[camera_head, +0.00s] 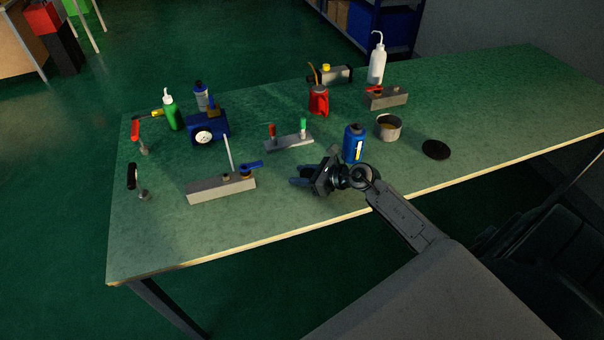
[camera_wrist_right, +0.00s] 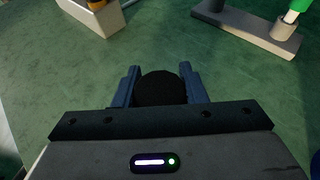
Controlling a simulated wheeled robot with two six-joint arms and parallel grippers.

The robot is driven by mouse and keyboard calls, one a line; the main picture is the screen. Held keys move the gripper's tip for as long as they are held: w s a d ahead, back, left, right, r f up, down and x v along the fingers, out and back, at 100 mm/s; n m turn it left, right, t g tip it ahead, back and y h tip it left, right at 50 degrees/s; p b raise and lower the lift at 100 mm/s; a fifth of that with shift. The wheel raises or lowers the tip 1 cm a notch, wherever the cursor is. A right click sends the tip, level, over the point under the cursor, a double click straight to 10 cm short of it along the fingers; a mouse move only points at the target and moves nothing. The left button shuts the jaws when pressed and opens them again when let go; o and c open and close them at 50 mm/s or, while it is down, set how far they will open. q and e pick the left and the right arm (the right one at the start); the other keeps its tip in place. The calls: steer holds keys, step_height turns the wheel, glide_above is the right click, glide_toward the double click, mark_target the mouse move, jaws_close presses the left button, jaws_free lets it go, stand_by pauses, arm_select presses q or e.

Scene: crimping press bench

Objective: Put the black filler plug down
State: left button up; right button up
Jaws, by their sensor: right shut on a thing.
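My right gripper (camera_head: 303,178) is over the front part of the green bench, to the right of the grey block with the blue lever. In the right wrist view its two fingers (camera_wrist_right: 159,82) are shut on the black filler plug (camera_wrist_right: 160,90), a round dark piece between them. The plug cannot be made out in the head view. The frames do not clearly show whether it touches the bench. My left gripper is not in view.
The bench (camera_head: 290,228) is clear at the front. Nearby stand the grey lever block (camera_head: 221,189), a bar with red and green handles (camera_head: 289,142), a blue bottle (camera_head: 354,144), a metal pot (camera_head: 389,128) and a flat black disc (camera_head: 436,149).

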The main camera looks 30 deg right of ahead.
steer(key=shift+f, duration=0.25)
steer(key=o, duration=1.1)
steer(key=shift+r, duration=0.1)
steer(key=shift+c, duration=0.2)
steer(key=shift+r, duration=0.1)
steer(key=shift+s+r, duration=0.1)
steer(key=shift+r, duration=0.05)
steer(key=b+v, duration=0.2)
steer(key=v, duration=0.8)
steer(key=shift+s+d, duration=0.1)
steer(key=shift+s, duration=0.05)
steer(key=shift+s+d+r, duration=0.35)
steer(key=shift+s, duration=0.2)
